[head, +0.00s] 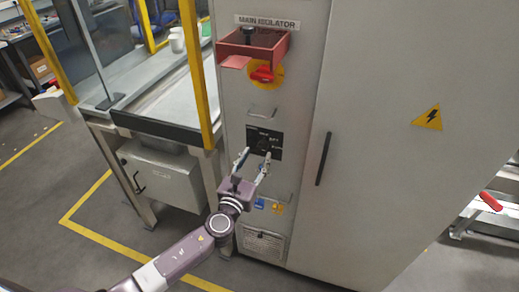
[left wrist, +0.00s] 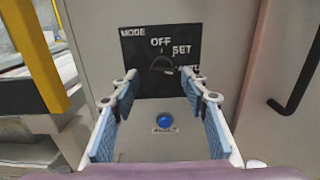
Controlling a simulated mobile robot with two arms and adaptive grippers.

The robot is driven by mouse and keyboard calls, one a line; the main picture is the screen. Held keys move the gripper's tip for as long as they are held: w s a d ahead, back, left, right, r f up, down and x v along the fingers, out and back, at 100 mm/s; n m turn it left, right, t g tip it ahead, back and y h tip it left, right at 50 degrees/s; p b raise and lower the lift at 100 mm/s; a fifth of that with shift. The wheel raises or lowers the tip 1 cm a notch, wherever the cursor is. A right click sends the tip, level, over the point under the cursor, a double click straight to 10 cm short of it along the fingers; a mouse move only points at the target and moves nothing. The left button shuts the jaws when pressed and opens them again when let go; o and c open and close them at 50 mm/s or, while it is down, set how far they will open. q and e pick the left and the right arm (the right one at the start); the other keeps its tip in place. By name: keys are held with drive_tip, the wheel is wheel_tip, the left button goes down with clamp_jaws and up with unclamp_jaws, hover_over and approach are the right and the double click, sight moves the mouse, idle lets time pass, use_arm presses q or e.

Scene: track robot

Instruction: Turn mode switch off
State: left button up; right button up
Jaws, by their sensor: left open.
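The mode switch is a small dark knob (left wrist: 162,66) on a black plate (left wrist: 139,52) marked MODE, OFF and SET in the left wrist view. A third label at the lower right is partly hidden by a finger. Which mark the knob points to is hard to tell. In the head view the black plate (head: 264,141) sits on the grey cabinet front. My left gripper (head: 253,163) is open and empty, just in front of and below the plate. Its fingers (left wrist: 159,88) stand to either side of the knob, apart from it.
A red guard box (head: 254,46) under the MAIN ISOLATOR label juts out above, with a red isolator handle (head: 262,74) below it. A blue button (left wrist: 165,121) is under the plate. A vertical door handle (head: 323,158) is to the right. A yellow post (head: 197,70) and bench stand left.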

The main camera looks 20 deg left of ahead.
sight(262, 146)
use_arm(q)
drive_tip(key=w, duration=0.3)
drive_tip(key=shift+w+d, duration=0.2)
drive_tip(key=shift+w, duration=0.15)
use_arm(e)
drive_tip(key=d, duration=0.2)
drive_tip(key=shift+d+r, duration=0.1)
drive_tip(key=shift+d, duration=0.25)
use_arm(q)
drive_tip(key=shift+c, duration=0.6)
use_arm(e)
drive_tip(key=shift+a, duration=0.1)
use_arm(q)
drive_tip(key=c, duration=1)
drive_tip(key=shift+o, duration=0.2)
use_arm(e)
drive_tip(key=shift+w+a, duration=0.1)
drive_tip(key=shift+a, duration=0.65)
